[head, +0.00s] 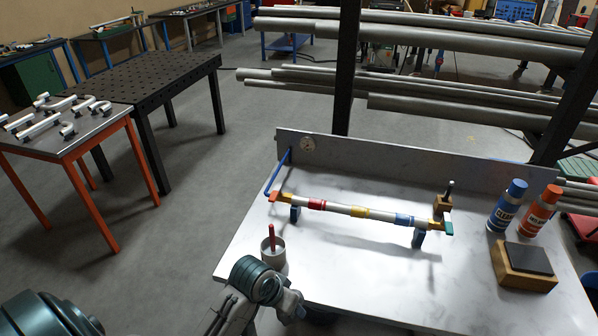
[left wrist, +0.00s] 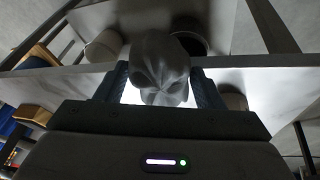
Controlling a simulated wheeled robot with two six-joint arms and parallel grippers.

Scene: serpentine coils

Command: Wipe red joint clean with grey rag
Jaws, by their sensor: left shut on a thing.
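The pipe (head: 335,208) lies across blue supports on the white worktable. Its red joint (head: 317,204) is left of the yellow joint (head: 360,212) and the blue joint (head: 403,219). My left gripper (left wrist: 163,88) is shut on the grey rag (left wrist: 160,65), which bulges between the two fingers in the left wrist view. In the head view my left arm reaches to the table's front left edge, below the pipe and apart from the red joint; its wrist hides most of the gripper. My right gripper is not in view.
A grey cup (head: 273,257) holding a red stick stands between my left arm and the pipe. A blue bottle (head: 507,206), an orange bottle (head: 541,211) and a wooden block with a dark pad (head: 524,267) stand at the right. The table's front middle is clear.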

